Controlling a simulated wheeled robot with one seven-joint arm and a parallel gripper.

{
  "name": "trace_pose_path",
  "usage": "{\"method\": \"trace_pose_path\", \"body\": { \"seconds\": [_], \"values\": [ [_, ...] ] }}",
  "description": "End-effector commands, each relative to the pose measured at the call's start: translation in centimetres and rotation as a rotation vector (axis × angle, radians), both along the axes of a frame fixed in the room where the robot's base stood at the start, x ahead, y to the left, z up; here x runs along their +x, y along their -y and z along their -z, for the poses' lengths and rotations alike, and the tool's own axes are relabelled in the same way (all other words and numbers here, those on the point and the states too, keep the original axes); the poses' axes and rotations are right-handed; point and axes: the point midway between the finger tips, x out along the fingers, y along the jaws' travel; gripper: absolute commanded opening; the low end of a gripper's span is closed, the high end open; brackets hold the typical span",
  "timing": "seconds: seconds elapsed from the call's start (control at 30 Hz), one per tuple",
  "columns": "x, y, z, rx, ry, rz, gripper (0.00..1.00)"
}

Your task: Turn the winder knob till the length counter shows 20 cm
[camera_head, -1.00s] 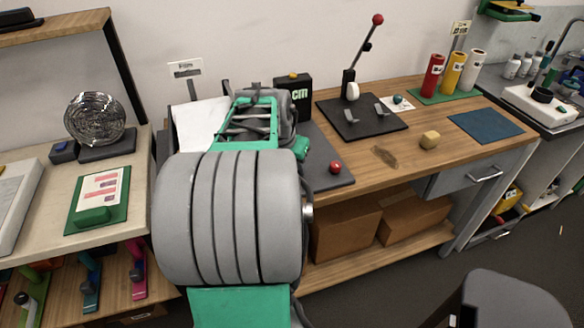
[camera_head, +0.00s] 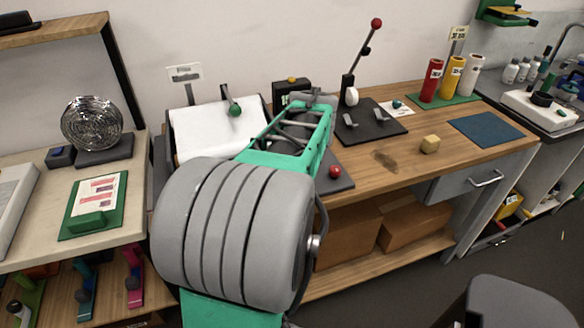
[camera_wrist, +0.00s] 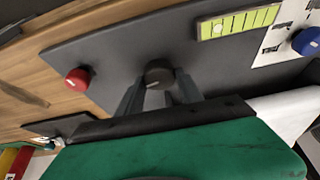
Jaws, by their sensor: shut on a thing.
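In the wrist view, the fingers of my gripper (camera_wrist: 157,92) are shut on a dark round knob (camera_wrist: 160,70) with a pale mark, on a dark grey plate (camera_wrist: 110,45). The knob is hidden behind my arm in the head view. A yellow-green segmented panel (camera_wrist: 238,22) lies beyond the knob, up and right of it; I see no readable number there. In the head view, a black box (camera_head: 291,84) stands behind my wrist. Its front is mostly covered, so no counter reading shows. White film (camera_head: 212,130) lies on the winder's left side.
A red ball knob (camera_head: 335,172) sits on the plate, right of my arm. A lever press (camera_head: 370,120) with a tall red-tipped handle stands behind right.

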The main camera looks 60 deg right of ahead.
Motion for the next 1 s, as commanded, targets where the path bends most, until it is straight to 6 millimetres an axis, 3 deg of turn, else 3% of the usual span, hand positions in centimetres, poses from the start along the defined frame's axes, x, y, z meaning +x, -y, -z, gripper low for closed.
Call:
{"method": "trace_pose_path", "body": {
  "seconds": [0.57, 0.6, 0.87, 1.0],
  "values": [
    [-0.02, 0.05, -0.05, 0.000, 0.000, -0.040, 0.02],
    [-0.02, 0.05, -0.05, 0.000, 0.000, -0.040, 0.43],
    [-0.01, 0.04, -0.03, 0.000, 0.000, -0.039, 0.65],
    [-0.01, 0.03, -0.02, 0.000, 0.000, -0.039, 0.65]
  ]
}}
